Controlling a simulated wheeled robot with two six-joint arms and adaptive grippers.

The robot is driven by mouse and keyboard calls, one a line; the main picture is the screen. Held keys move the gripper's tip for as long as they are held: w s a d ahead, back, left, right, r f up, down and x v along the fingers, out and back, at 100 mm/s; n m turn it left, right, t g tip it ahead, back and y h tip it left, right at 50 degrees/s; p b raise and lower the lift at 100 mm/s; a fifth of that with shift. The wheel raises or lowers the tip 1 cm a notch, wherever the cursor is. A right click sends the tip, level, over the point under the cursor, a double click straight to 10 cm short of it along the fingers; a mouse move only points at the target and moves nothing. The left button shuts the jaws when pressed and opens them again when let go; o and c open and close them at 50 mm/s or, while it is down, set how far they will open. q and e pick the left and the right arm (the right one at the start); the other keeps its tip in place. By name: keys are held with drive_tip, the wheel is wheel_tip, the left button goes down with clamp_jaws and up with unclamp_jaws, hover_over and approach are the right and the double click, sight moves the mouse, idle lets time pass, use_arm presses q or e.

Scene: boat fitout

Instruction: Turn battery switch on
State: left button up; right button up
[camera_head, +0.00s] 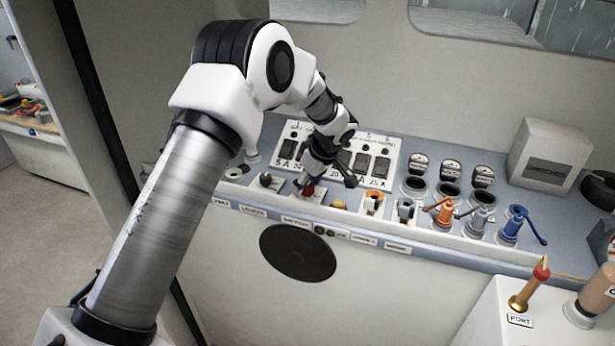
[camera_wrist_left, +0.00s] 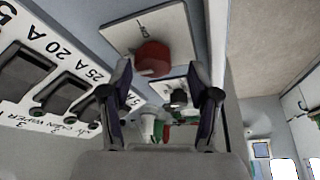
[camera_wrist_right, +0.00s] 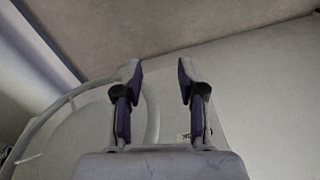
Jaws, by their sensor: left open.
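A red rotary knob (camera_head: 308,189) sits on a pale square plate on the sloping console; I take it to be the battery switch. It shows larger in the left wrist view (camera_wrist_left: 152,57), just beyond the fingertips, with a mark on the plate that I cannot read. My left gripper (camera_head: 327,180) is open and close to the knob, partly hiding it in the head view. In the left wrist view the open fingers (camera_wrist_left: 160,75) have nothing between their tips. My right gripper (camera_wrist_right: 159,68) is open and empty, seen only in the right wrist view.
A white breaker panel (camera_head: 378,157) with black rocker switches stands behind the knob. A black knob (camera_head: 266,180) is left of it. Orange, grey and blue valve levers (camera_head: 510,228) stand to the right. A white box (camera_head: 548,155) is at the back right.

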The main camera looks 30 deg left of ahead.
use_arm(q)
drive_tip(key=shift+w+a+f, duration=0.1)
drive_tip(key=shift+w+f, duration=0.6)
drive_tip(key=shift+w, duration=0.1)
drive_tip(key=shift+s+r, duration=0.25)
drive_tip(key=shift+s, duration=0.1)
drive_tip(key=c, duration=0.4)
drive_tip(key=shift+s+r, duration=0.15)
drive_tip(key=shift+s, duration=0.05)
drive_tip(key=c, duration=0.5)
drive_tip(key=shift+c, duration=1.3)
drive_tip(key=shift+w, duration=0.1)
use_arm(e)
drive_tip(key=shift+w+d+f, duration=0.1)
drive_tip(key=shift+w, duration=0.2)
